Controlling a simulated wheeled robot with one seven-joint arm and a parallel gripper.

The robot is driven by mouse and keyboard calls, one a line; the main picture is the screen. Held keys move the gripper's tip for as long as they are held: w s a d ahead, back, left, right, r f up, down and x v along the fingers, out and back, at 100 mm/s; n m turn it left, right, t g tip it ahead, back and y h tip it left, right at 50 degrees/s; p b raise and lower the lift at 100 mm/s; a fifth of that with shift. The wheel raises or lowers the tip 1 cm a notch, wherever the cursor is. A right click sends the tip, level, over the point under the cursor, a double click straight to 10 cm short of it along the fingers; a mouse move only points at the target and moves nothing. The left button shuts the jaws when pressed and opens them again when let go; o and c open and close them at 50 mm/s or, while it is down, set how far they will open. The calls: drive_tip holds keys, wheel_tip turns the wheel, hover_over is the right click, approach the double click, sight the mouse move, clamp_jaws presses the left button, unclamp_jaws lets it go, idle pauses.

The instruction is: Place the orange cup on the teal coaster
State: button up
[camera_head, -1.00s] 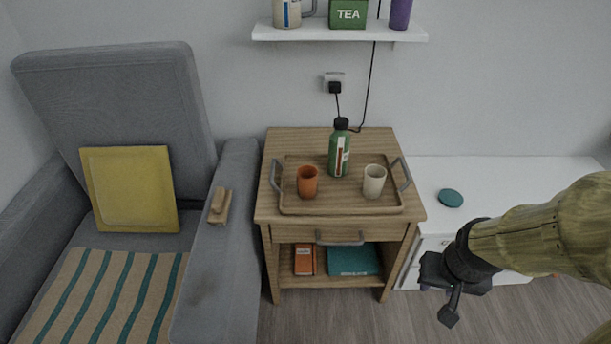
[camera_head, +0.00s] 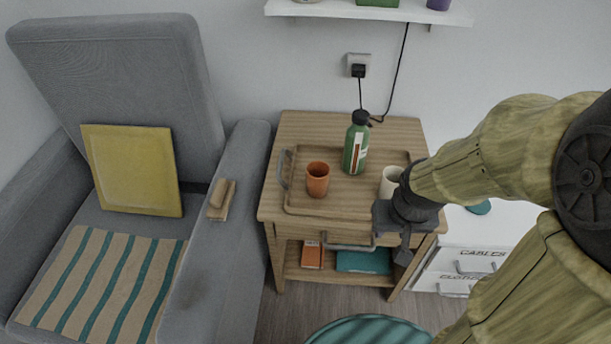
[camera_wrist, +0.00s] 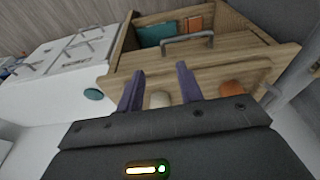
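The orange cup (camera_head: 317,181) stands upright on the wooden tray (camera_head: 300,210) on the nightstand, left of the green bottle. In the wrist view the orange cup (camera_wrist: 232,88) shows right of the fingers. The teal coaster (camera_head: 479,208) lies on the white cabinet top, partly hidden by my arm; it also shows in the wrist view (camera_wrist: 93,94). My gripper (camera_wrist: 160,85) is open, its two fingers apart with nothing held. In the head view my gripper (camera_head: 402,238) covers the tray's front right corner, and its fingertips are hard to make out.
A cream cup (camera_head: 391,180) stands on the tray, partly behind my gripper; in the wrist view it shows between the fingers. A green bottle (camera_head: 356,146) stands behind the cups. A grey armchair (camera_head: 243,190) is left. A shelf (camera_head: 370,10) hangs above.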

drive_tip(key=o, duration=0.7)
drive_tip(key=shift+w+a+r, duration=0.1)
drive_tip(key=shift+w+a, duration=0.05)
drive_tip(key=shift+a, duration=0.05)
drive_tip(key=shift+c, duration=0.2)
drive_tip(key=shift+o, duration=1.2)
drive_tip(key=w+a+m+t+y+p, duration=0.1)
drive_tip(key=w+a+p, duration=0.2)
drive_tip(key=a, duration=0.4)
drive_tip(key=shift+w+a+f, duration=0.2)
drive_tip(key=shift+w, duration=0.5)
drive_tip(key=w+a+f+m+t+h+p, duration=0.2)
drive_tip(key=w+a+p, duration=0.15)
drive_tip(key=a, duration=0.55)
drive_tip(key=s+a+r+m+t+h+p, duration=0.1)
drive_tip(key=s+a+r+t+h+p, duration=0.2)
drive_tip(key=a+r+t+h+p, duration=0.1)
drive_tip(key=a+t+p, duration=0.1)
drive_tip(key=t, duration=0.1)
drive_tip(key=shift+r+m+t+h+p, duration=0.3)
drive_tip(key=shift+r+m+t+p, duration=0.05)
drive_tip(key=shift+m+t+p, duration=0.05)
drive_tip(key=shift+d, duration=0.1)
